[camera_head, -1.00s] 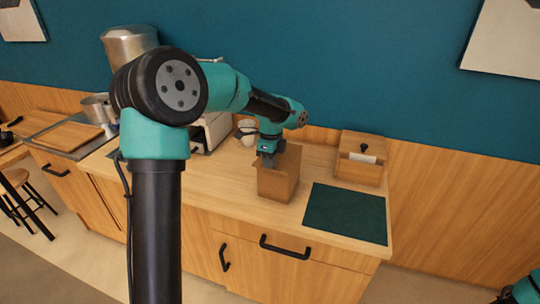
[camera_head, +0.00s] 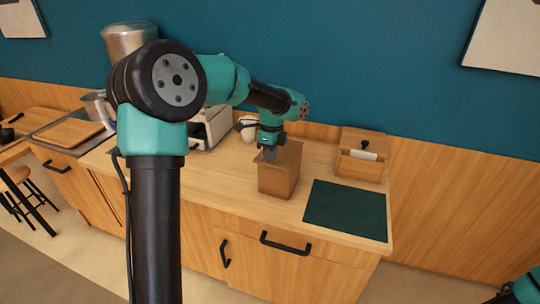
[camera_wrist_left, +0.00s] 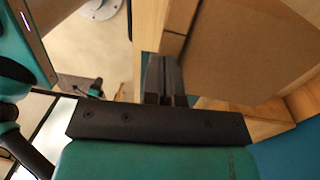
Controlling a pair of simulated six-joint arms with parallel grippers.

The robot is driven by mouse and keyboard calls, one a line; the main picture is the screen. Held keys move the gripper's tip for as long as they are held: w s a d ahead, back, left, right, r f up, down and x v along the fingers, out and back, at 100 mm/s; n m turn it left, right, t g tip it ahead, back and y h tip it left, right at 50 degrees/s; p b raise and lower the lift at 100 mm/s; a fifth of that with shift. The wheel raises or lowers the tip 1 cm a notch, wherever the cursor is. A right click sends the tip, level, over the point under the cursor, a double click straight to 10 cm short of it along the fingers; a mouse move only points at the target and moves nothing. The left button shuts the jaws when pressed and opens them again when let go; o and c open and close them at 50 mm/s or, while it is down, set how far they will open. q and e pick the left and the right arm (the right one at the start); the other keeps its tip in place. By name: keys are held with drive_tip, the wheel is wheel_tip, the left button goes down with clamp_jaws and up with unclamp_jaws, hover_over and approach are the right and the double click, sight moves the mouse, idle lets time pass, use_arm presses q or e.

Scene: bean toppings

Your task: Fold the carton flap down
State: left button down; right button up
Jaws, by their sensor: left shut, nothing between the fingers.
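The brown carton (camera_head: 277,181) stands upright on the wooden counter, left of the dark green mat. A brown panel (camera_head: 289,153) shows at its top, behind and right of my fingers; I cannot tell how far it is folded. My left gripper (camera_head: 269,155) points down at the carton's top left side, shut and empty. In the left wrist view the shut fingers (camera_wrist_left: 164,77) are beside a broad brown cardboard surface (camera_wrist_left: 240,45). Whether they touch it is unclear.
The dark green mat (camera_head: 346,209) lies at the right front of the counter. A wooden box with a black knob (camera_head: 362,156) stands behind it. A white rounded object (camera_head: 247,127) and an appliance (camera_head: 209,127) are behind and left of the carton.

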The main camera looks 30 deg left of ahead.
use_arm(q)
drive_tip(key=shift+r, duration=0.1)
wheel_tip(320, 180, up, 14)
idle(0.5)
idle(0.4)
